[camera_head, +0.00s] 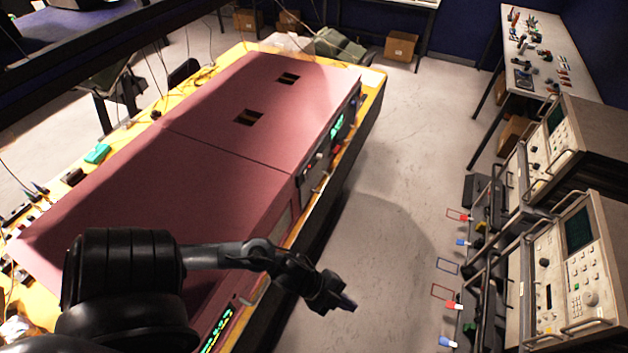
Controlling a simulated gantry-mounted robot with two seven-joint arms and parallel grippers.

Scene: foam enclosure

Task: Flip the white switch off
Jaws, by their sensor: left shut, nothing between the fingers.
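Small switch-like pieces with coloured tips stick out from the left side of the rack at the right. A red-and-white one (453,305) and a blue-and-white one (447,342) are at the lower right. Another red one (463,217) and a blue one (461,242) are farther up. I cannot tell which is the white switch or how any of them is set. My left gripper (347,304) is shut and empty, above the floor left of these pieces and apart from them. My right gripper is not in view.
Instruments (575,265) with front handles stand at the right. A long red-topped cabinet (200,150) sits on a yellow bench (372,85) at the left. The grey floor (390,220) between them is clear. A tool-covered table (588,85) is at the back right.

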